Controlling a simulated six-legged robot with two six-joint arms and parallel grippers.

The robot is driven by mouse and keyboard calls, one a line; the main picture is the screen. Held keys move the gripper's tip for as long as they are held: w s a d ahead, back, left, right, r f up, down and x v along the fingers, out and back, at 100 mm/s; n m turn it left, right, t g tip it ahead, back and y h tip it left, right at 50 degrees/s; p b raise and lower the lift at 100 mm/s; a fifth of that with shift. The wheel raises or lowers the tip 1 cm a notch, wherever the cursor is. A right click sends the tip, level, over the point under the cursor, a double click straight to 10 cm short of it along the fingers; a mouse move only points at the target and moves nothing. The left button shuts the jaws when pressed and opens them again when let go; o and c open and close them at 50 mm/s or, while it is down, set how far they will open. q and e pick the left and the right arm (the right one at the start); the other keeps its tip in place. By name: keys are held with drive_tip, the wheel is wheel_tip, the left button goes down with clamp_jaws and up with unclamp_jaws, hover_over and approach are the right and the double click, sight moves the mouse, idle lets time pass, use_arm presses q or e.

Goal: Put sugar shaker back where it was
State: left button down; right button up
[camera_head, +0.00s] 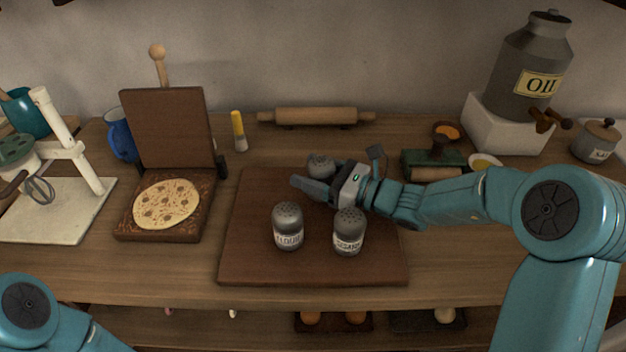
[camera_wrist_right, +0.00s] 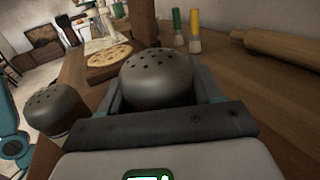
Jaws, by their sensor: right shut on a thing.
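My right gripper (camera_head: 322,182) is shut on a grey domed shaker (camera_head: 320,164) near the back edge of the dark wooden board (camera_head: 255,262). The gripper hides its lower part and label, and I cannot tell whether its base touches the board. In the right wrist view the held shaker's holed top (camera_wrist_right: 157,78) sits between the fingers. Two similar shakers stand upright on the board in front: one labelled flour (camera_head: 288,226), and one to its right (camera_head: 348,232) whose label is too small to read surely. My left gripper is out of view.
A rolling pin (camera_head: 315,116) lies at the back. The board's front strip is clear.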

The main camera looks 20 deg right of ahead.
wheel_tip(320, 180, down, 2)
drive_tip(key=shift+w, duration=0.1)
drive_tip(key=shift+r, duration=0.1)
drive_tip(key=shift+f, duration=0.25)
drive_tip(key=o, duration=0.9)
drive_tip(key=shift+c, duration=0.2)
drive_tip(key=shift+r, duration=0.1)
